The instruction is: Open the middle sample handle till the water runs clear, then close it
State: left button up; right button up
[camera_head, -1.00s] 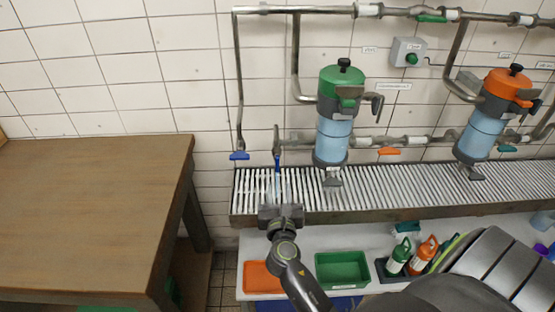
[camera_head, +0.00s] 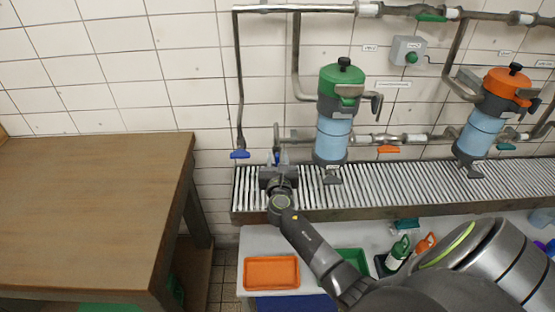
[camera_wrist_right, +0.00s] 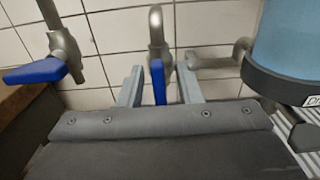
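A blue handle (camera_head: 277,157) hangs down on a small bent-spout tap by the wall, above the left end of the slatted drain grate (camera_head: 400,184). My right gripper (camera_head: 276,163) is open around it. In the right wrist view the handle (camera_wrist_right: 158,83) stands upright between the two grey fingers (camera_wrist_right: 159,88), with a gap on each side. Another blue handle (camera_head: 240,154) is on the pipe to the left, turned sideways; it also shows in the wrist view (camera_wrist_right: 35,72). I see no running water. My left gripper is not in view.
A green-topped filter (camera_head: 333,138) stands close right of the tap, an orange-topped one (camera_head: 480,135) farther right. An orange handle (camera_head: 388,149) lies between them. A wooden table (camera_head: 85,215) is at left. An orange tray (camera_head: 271,272) sits below the grate.

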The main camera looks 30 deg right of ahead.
grip_shut()
jog(key=shift+f, duration=0.1)
jog(key=m+b, duration=0.2)
jog(key=m, duration=0.1)
jog(key=shift+f+m, duration=0.1)
jog(key=shift+m, duration=0.3)
jog(key=m+b, duration=0.3)
jog(key=m, duration=0.2)
jog(key=shift+s+m, duration=0.1)
jog(key=shift+m, duration=0.2)
jog(key=m+b, duration=0.3)
jog(key=m, duration=0.1)
jog(key=shift+f, duration=0.1)
jog(key=shift+d+m+b, duration=0.1)
jog(key=shift+m+b, duration=1.1)
jog(key=shift+m, duration=1.3)
